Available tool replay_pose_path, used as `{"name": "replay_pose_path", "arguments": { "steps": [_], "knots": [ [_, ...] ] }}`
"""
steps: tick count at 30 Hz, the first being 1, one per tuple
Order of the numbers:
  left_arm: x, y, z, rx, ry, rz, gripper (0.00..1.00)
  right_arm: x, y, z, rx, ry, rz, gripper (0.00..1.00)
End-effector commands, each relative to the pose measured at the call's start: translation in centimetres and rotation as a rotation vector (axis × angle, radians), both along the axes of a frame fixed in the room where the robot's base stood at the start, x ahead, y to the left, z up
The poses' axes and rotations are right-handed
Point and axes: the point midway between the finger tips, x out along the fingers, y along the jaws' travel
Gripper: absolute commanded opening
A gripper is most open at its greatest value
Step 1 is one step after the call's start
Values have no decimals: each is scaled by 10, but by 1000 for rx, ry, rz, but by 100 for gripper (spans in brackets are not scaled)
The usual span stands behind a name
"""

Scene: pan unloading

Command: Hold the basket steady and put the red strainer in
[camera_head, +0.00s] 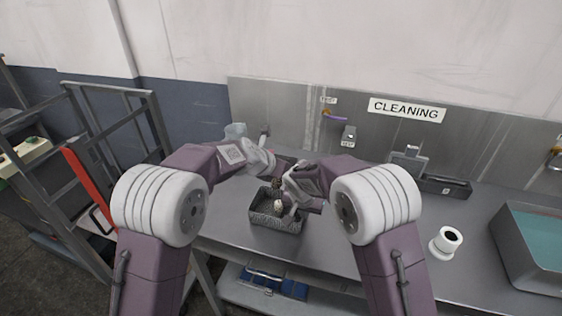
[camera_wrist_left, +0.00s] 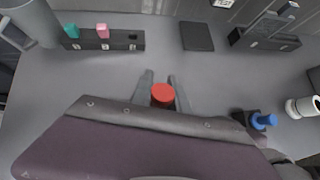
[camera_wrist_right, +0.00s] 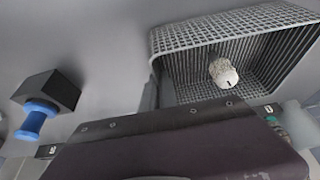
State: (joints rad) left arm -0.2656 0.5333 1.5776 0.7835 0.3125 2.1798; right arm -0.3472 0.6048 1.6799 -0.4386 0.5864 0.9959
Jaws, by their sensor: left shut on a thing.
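The grey mesh basket (camera_head: 262,220) stands on the metal counter in the head view. It fills the upper right of the right wrist view (camera_wrist_right: 230,25), with a pale knobbly piece (camera_wrist_right: 223,73) inside. My left gripper (camera_wrist_left: 163,88) is shut on the red strainer (camera_wrist_left: 163,96); only its round red end shows between the fingers. In the head view the strainer is hidden. My right gripper (camera_wrist_right: 158,95) is at the basket's near left corner, its fingers close to the wall. Whether they clamp it cannot be told.
A blue-handled piece (camera_wrist_right: 37,118) stands in a black block (camera_wrist_right: 48,90) left of the basket. A rack (camera_wrist_left: 105,40) with teal and pink pieces is at the back. A white cylinder (camera_head: 446,241) and a water-filled sink (camera_head: 535,235) are at the right.

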Motion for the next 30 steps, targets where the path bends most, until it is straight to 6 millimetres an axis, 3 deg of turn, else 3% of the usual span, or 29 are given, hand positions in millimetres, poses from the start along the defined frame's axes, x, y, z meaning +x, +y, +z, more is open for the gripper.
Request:
{"name": "replay_pose_path", "arguments": {
  "steps": [6, 18, 30],
  "knots": [
    [-3, -11, 8, -1, -2, -21, 0, 0, 0, 0, 1, -1, 0, 0],
    [-3, -10, -16, 0, -2, -20, 0, 0, 0, 0, 1, -1, 0, 0],
    [-3, -10, -19, -2, -1, -20, 0, 0, 0, 0, 1, -1, 0, 0]
  ]
}}
